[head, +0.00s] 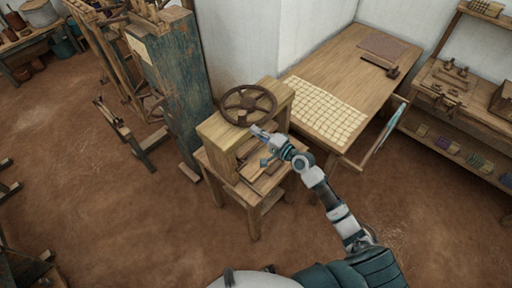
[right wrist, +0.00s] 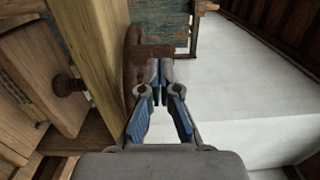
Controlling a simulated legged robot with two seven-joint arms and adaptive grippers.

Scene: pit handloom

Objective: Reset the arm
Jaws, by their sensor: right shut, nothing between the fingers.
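My right arm (head: 322,190) reaches from the bottom right toward the wooden stand with a dark handwheel (head: 247,105) on top. My right gripper (head: 261,133) is at the arm's end, in front of the stand's upper part and below the wheel in the picture. In the right wrist view the gripper (right wrist: 160,70) has its fingertips together, with nothing held. The brown wheel rim (right wrist: 132,70) shows just left of the fingertips there; whether they touch cannot be told. My left gripper is not in view.
A loom frame with a worn blue-green post (head: 175,85) stands to the left. A table (head: 360,50) with a gridded sheet (head: 322,108) stands behind right. A shelf unit (head: 462,130) is at far right. The brown floor (head: 120,230) is clear at front left.

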